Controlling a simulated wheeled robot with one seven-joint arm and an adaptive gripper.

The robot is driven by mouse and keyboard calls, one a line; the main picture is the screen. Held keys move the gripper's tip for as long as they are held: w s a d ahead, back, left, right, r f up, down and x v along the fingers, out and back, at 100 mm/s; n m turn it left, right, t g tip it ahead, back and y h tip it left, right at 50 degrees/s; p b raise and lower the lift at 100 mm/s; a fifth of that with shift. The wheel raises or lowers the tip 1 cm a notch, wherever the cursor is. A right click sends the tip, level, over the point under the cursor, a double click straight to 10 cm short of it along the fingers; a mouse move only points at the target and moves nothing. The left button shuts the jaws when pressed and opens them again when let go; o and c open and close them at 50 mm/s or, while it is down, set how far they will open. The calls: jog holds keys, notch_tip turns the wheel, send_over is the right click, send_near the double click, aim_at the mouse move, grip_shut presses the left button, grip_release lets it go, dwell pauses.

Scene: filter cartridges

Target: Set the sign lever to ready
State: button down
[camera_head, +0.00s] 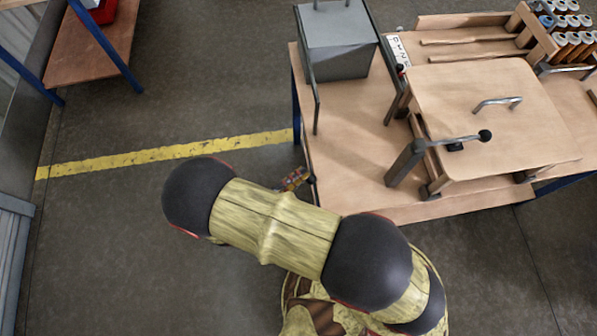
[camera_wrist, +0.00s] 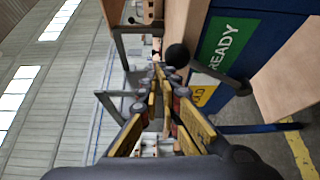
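The green READY panel (camera_wrist: 228,47) is on the blue side of a bench in the wrist view, turned sideways. A yellow panel (camera_wrist: 203,94) next to it is partly hidden; only its last letters show. The sign lever has a black ball knob (camera_wrist: 177,55), and its dark rod (camera_wrist: 212,73) runs across near the border between the panels. My gripper (camera_wrist: 166,74) reaches towards the knob, with its fingertips just beside it. Contact and the gap between the tips are unclear. In the head view only a small part of my gripper (camera_head: 294,179) shows beside the bench; my arm covers the rest.
The wooden bench (camera_head: 345,170) carries a grey box (camera_head: 336,45), a wooden lid (camera_head: 500,105) with a metal handle, a black-knobbed lever (camera_head: 440,152) and a rack of cartridges (camera_head: 563,30). Open floor with a yellow line (camera_head: 165,153) lies left of the bench.

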jog(key=shift+s+d+f, duration=0.1)
jog(key=shift+d+f, duration=0.05)
jog(key=shift+d, duration=0.05)
notch_tip(320, 180, up, 4)
jog(key=w+a+f+p, duration=0.1)
jog(key=w+a+p, duration=0.1)
jog(key=w, duration=0.1)
jog(key=s+a+f, duration=0.3)
jog(key=s+a, duration=0.3)
jog(key=a, duration=0.1)
jog(key=shift+a+f+p, duration=0.15)
jog(key=shift+f+p, duration=0.15)
